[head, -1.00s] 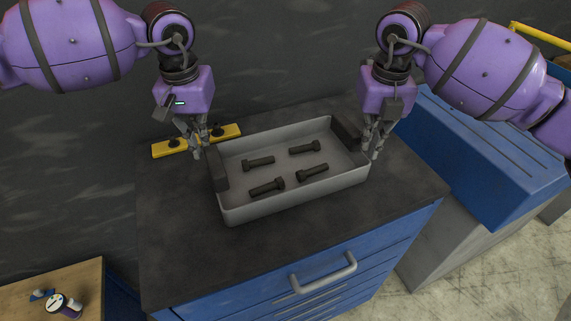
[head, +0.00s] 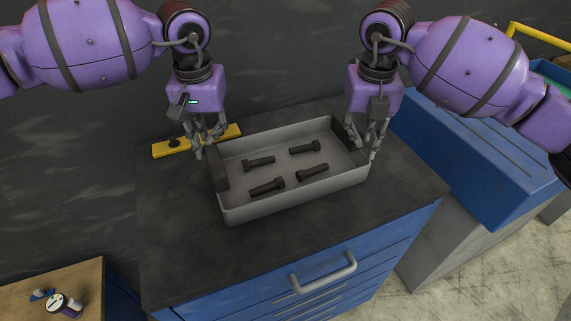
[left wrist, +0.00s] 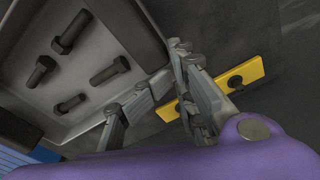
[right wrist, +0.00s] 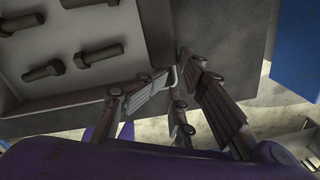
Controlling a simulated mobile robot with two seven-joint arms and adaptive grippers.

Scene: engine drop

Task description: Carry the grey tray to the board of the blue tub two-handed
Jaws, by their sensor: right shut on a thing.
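The grey tray (head: 295,200) sits on the dark top of a blue drawer cabinet, with several dark bolts (head: 268,186) lying in it. It has a dark block at each short end. My left gripper (head: 208,146) is at the tray's left end, its fingers spread, one reaching over the wall; the left wrist view shows the tray (left wrist: 72,97) beside the fingers. My right gripper (head: 368,148) is shut on the tray's right end wall. In the right wrist view the tray (right wrist: 60,36) lies left of the fingers. A blue sloped-top unit (head: 470,150), perhaps the tub, stands at right.
A yellow bar (head: 168,148) with dark knobs lies behind the tray's left end. The cabinet top (head: 180,240) is clear at front left. A wooden surface (head: 85,275) with small items is at lower left. A dark wall rises behind.

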